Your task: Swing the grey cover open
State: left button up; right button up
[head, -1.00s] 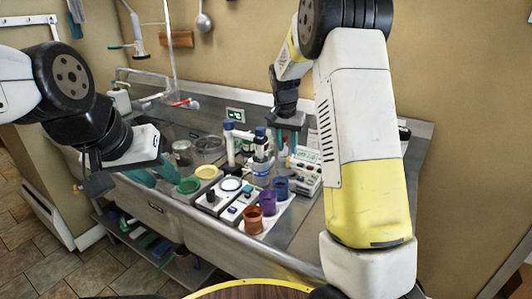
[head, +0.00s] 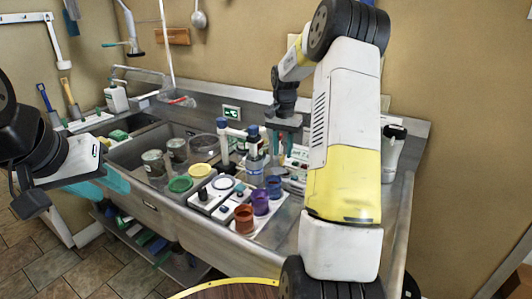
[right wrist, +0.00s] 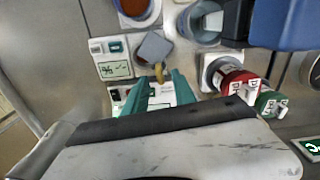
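In the right wrist view a small grey square flap (right wrist: 154,47), which looks like the grey cover, sits tilted above a white panel with a yellow piece (right wrist: 160,72) at its lower edge. My right gripper (right wrist: 160,84) is open, its teal fingers on either side below the yellow piece, with nothing visibly held. Whether they touch the panel, I cannot tell. In the head view my right gripper (head: 282,146) points down over the white device (head: 296,182) at the back of the bench. The cover is hidden there. My left gripper (head: 103,185) looks open and empty at the bench's front left.
Orange, purple and blue cups (head: 244,219) stand on a white tray in front. A blue-capped bottle (head: 254,160) is just left of my right gripper. A red-topped valve (right wrist: 232,80) is right of the fingers.

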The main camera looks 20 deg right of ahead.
aim_at(283, 156)
jog(key=shift+f, duration=1.6)
grip_shut()
jog(key=shift+r, duration=0.1)
